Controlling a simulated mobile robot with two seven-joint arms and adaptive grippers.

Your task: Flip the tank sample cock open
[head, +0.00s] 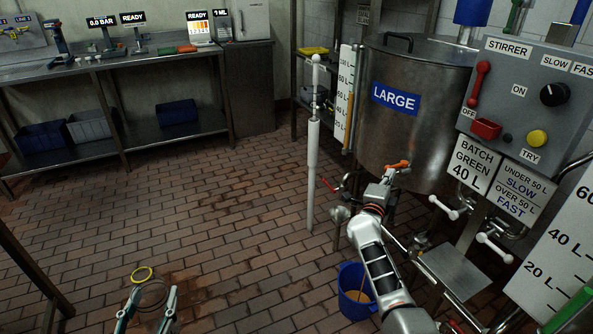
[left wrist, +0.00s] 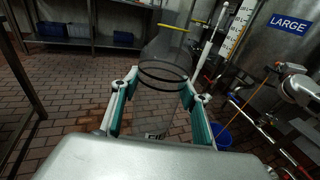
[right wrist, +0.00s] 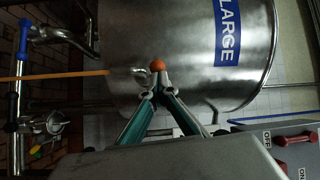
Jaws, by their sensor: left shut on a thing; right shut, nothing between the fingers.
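The tank sample cock shows as an orange lever (head: 397,165) low on the front of the steel tank labelled LARGE (head: 410,125). In the right wrist view its rounded orange end (right wrist: 157,65) sits just beyond my fingertips. My right gripper (head: 389,178) is shut and empty at the lever; I cannot tell whether it touches. The cock's body is mostly hidden behind the gripper. My left gripper (head: 150,300) is shut on a clear cylinder with a yellow rim (head: 142,273). In the left wrist view the cylinder (left wrist: 163,95) has dark bands and stands between the fingers.
A blue bucket (head: 354,292) stands on the floor under my right arm. A white upright pole (head: 312,170) stands left of the tank. The stirrer panel (head: 530,100) and white-handled valves (head: 443,207) are to the right. The brick floor at left is clear.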

